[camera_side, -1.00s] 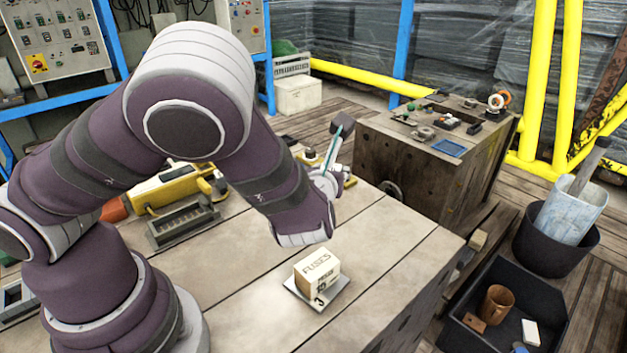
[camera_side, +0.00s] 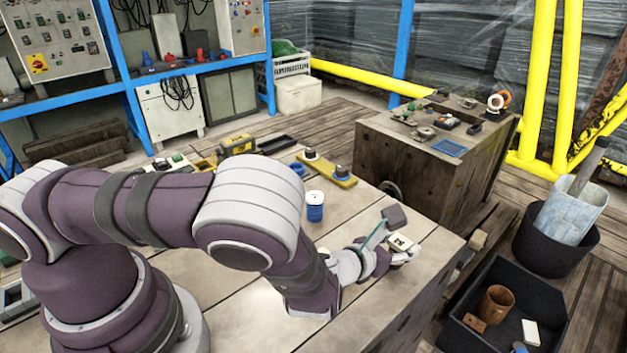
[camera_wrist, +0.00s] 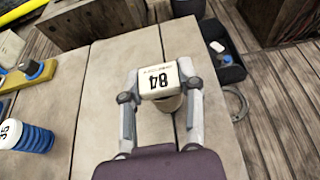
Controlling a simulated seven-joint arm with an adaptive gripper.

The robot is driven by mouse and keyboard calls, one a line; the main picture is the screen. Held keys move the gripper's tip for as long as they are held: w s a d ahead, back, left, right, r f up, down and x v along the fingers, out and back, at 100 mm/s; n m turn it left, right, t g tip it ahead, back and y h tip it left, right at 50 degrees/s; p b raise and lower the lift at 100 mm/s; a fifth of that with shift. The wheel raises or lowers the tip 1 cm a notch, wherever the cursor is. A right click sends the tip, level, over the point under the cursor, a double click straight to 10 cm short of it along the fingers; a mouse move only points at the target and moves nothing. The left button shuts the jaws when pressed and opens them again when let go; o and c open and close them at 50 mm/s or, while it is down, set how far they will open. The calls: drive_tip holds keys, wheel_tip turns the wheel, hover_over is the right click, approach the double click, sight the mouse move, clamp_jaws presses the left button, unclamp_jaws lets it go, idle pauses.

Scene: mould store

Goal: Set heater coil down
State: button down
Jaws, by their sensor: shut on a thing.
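My gripper (camera_wrist: 160,91) is shut on the heater coil (camera_wrist: 157,75), a cream piece whose label reads 84 upside down in the wrist view. A rounded tan part shows below the label, between the fingers. In the side view my gripper (camera_side: 391,253) points right and holds the coil (camera_side: 402,243) near the right end of the workbench (camera_side: 405,297). The coil looks low over the bench top; I cannot tell whether it touches. My arm hides part of the bench.
A blue ribbed cylinder with a white top (camera_side: 315,207) and a yellow plate with two dark knobs (camera_side: 327,172) stand farther back on the bench. A wooden crate (camera_side: 410,165) is behind. A black tray (camera_side: 470,330) lies lower right. Bare bench shows around the gripper.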

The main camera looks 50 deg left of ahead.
drive_tip(key=c, duration=0.7)
unclamp_jaws()
drive_tip(key=shift+f, duration=0.1)
